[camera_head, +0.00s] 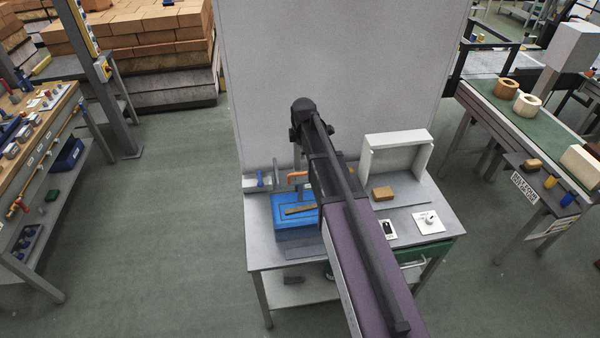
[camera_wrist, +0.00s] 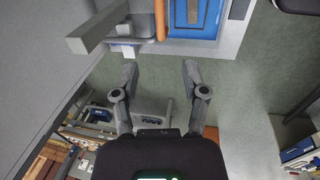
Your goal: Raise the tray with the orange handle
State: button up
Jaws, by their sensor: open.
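A blue tray (camera_head: 282,221) sits at the left of the grey worktable, with a brown strip lying in it. An orange handle (camera_head: 296,176) stands at its back edge, partly hidden by my arm. In the wrist view the orange handle (camera_wrist: 160,18) runs along the side of the blue tray (camera_wrist: 213,20) at the top of the picture. My gripper (camera_wrist: 160,68) is open and empty there, its fingertips apart from the handle and below it in the picture. In the head view my gripper is hidden behind my arm.
The worktable (camera_head: 262,254) also holds a white open box frame (camera_head: 420,150), a brown block (camera_head: 382,193) and white switch plates (camera_head: 428,222). A grey panel (camera_head: 340,60) stands behind it. A grey post (camera_wrist: 95,30) is left of the handle. Floor is free at left.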

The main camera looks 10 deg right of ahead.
aim_at(300, 173)
jog(key=shift+w+f+b, duration=0.45)
jog(key=shift+f+b, duration=1.7)
jog(key=shift+f, duration=0.05)
jog(key=shift+w+f+b, duration=0.4)
jog(key=shift+f+b, duration=1.7)
jog(key=shift+f, duration=0.05)
jog(key=shift+w+f+b, duration=0.45)
jog(key=shift+f+b, duration=1.7)
jog(key=shift+f, duration=0.05)
grip_shut()
